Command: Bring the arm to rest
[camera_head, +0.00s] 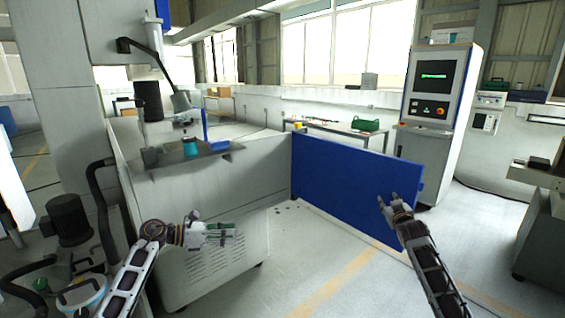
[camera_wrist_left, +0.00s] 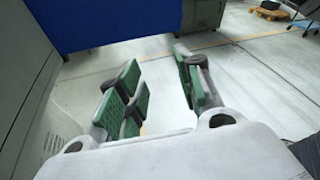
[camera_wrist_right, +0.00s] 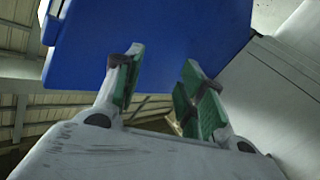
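My left gripper (camera_head: 222,233) is in front of the grey machine cabinet in the head view and points to the right. In the left wrist view its green-padded fingers (camera_wrist_left: 160,98) are apart with only floor between them. My right gripper (camera_head: 387,201) is raised in front of the blue panel in the head view and points upward. In the right wrist view its fingers (camera_wrist_right: 162,85) are apart with nothing held between them. Both arms are held out, and neither gripper holds a thing.
The grey machine cabinet (camera_head: 225,262) stands close behind my left gripper. A blue panel (camera_head: 345,180) stands behind my right gripper. A control cabinet with a screen (camera_head: 437,100) is at the back right. A dark motor (camera_head: 68,218) and hoses are at the left. Floor (camera_head: 330,262) between my arms is clear.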

